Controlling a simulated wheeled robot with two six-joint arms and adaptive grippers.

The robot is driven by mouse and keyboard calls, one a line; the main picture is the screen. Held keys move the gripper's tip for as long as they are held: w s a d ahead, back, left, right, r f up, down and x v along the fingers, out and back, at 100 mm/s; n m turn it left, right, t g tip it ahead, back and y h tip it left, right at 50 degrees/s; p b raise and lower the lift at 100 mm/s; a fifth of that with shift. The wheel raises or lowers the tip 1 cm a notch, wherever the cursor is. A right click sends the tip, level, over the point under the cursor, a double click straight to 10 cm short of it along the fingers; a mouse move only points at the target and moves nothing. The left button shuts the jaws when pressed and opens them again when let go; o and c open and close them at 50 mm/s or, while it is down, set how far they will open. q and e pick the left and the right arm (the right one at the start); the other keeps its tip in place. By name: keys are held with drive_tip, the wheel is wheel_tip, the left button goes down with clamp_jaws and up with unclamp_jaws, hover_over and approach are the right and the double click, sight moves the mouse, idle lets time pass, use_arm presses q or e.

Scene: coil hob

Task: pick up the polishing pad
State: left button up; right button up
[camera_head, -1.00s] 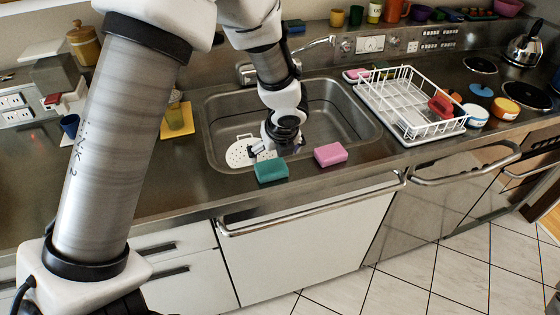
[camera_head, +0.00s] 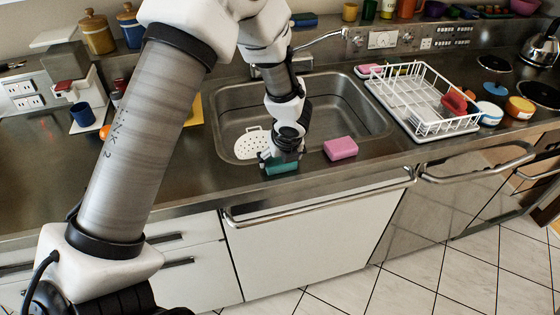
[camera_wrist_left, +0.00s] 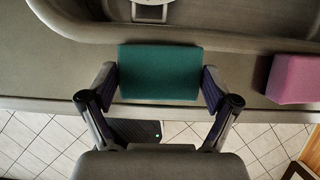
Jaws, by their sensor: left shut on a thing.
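A green block-shaped pad (camera_head: 283,168) is at the front rim of the sink; I take it to be the polishing pad. My left gripper (camera_head: 281,160) reaches down over it from above. In the left wrist view the green pad (camera_wrist_left: 160,72) sits between the two fingers of the left gripper (camera_wrist_left: 158,88), one at each short end, and the gripper is shut on it. I cannot tell whether the pad still touches the counter. My right gripper is not in view.
A pink block (camera_head: 341,148) lies on the counter rim just right of the green pad. The steel sink (camera_head: 345,100) is behind, with a white perforated piece (camera_head: 252,144) in it. A white dish rack (camera_head: 425,103) stands to the right.

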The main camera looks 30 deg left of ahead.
use_arm(q)
drive_tip(key=shift+w+r, duration=0.1)
drive_tip(key=shift+r, duration=0.35)
wheel_tip(320, 180, up, 2)
drive_tip(key=shift+r+p, duration=0.1)
drive_tip(key=shift+p, duration=0.35)
drive_tip(key=s+b, duration=0.1)
drive_tip(key=s, duration=0.1)
drive_tip(key=s+d+b, duration=0.1)
drive_tip(key=s, duration=0.1)
drive_tip(key=s+d+b, duration=0.1)
drive_tip(key=s, duration=0.1)
drive_tip(key=shift+s+r+b, duration=0.2)
drive_tip(key=shift+s+b, duration=0.1)
drive_tip(key=shift+s, duration=0.05)
drive_tip(key=s+d+r+b, duration=0.1)
drive_tip(key=s+d, duration=0.2)
drive_tip(key=s, duration=0.5)
drive_tip(key=shift+s+r, duration=0.2)
drive_tip(key=shift+s, duration=0.15)
